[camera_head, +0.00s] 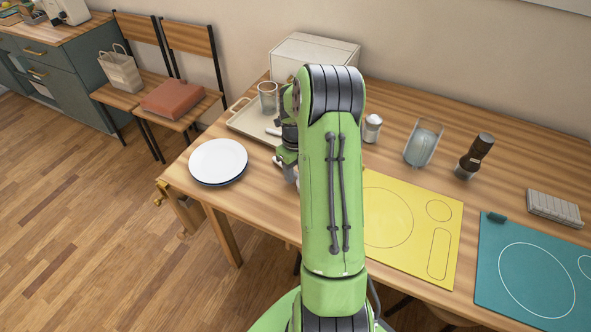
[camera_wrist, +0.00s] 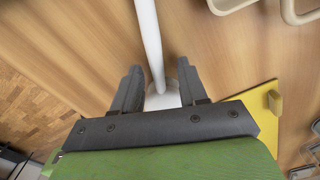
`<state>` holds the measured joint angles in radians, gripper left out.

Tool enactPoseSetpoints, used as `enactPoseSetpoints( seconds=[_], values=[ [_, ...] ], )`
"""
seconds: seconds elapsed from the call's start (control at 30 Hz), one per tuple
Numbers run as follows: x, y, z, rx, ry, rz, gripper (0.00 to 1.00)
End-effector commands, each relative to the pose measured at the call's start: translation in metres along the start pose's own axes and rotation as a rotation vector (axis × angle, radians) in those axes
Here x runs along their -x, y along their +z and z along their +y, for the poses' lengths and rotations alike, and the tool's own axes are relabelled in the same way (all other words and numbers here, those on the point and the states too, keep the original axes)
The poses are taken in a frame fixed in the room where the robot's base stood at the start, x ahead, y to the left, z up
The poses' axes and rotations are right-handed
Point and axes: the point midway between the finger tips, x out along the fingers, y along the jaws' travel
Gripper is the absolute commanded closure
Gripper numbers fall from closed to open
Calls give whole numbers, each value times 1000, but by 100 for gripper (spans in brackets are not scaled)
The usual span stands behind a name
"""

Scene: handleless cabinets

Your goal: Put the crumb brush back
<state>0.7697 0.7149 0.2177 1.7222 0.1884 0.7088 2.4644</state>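A slender white thing (camera_wrist: 153,45) with a handle-like shaft lies between the fingers of my gripper (camera_wrist: 160,82) in the wrist view. It widens near the gripper's palm. It may be the crumb brush, but its bristles do not show and I cannot tell for sure. The fingers stand apart, with visible gaps on both sides of the shaft. In the head view my arm hides most of this thing, and my gripper (camera_head: 285,165) is partly seen above the table between the white plate and the yellow mat.
A white plate (camera_head: 218,161) is left of my gripper. A beige tray (camera_head: 245,122) with a glass (camera_head: 268,97) lies behind. The yellow mat (camera_head: 450,235), shaker (camera_head: 372,128), clear holder (camera_head: 423,143), pepper mill (camera_head: 475,156) and teal mat (camera_head: 500,250) are to the right.

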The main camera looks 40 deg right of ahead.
Motion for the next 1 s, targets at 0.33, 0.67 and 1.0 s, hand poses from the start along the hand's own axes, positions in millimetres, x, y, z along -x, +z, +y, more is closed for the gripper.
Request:
enactPoseSetpoints(
  seconds=[0.33,0.67,1.0],
  values=[
    [17,1,-1,0,-3,-3,58],
    [103,0,0,-1,-3,-3,58],
    [161,-1,35,319,-52,-29,58]
  ],
)
